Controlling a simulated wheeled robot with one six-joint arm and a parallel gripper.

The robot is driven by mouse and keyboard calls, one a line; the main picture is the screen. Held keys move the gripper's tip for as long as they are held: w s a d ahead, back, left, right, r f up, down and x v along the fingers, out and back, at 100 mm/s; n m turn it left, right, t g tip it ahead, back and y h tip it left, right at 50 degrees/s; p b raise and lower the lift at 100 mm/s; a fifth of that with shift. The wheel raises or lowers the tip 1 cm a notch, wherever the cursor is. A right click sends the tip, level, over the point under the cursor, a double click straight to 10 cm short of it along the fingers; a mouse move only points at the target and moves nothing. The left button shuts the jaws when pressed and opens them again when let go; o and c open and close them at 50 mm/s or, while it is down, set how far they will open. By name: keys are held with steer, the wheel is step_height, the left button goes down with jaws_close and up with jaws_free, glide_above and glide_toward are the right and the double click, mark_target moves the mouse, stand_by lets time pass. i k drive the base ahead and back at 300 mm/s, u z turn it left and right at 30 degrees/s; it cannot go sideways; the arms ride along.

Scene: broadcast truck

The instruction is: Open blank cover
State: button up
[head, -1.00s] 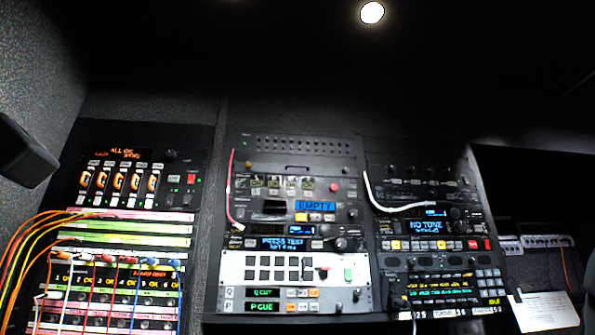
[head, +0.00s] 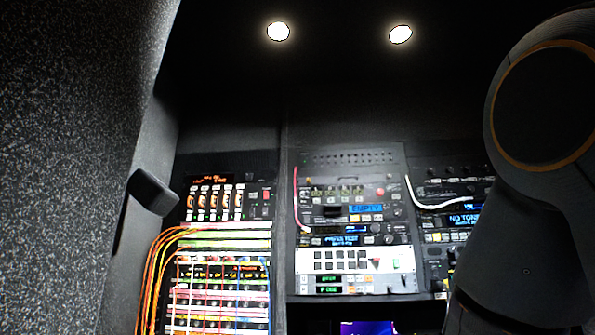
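No part in view is clearly labelled as the blank cover. A plain dark panel with rows of small holes (head: 350,158) is at the top of the middle equipment rack, and I cannot tell whether it is the cover. My gripper is not in view. A large dark link of my arm fills the right side and hides part of the right rack.
The left rack (head: 222,275) has orange, yellow and other cables hanging in front of it. A white cable (head: 430,205) loops across the right rack. A dark box (head: 152,192) juts from the left wall. A lit screen (head: 367,327) shows at the bottom edge.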

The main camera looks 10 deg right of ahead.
mark_target(395, 177)
steer(key=u, duration=0.4)
steer(key=i, duration=0.95)
steer(key=z, duration=0.45)
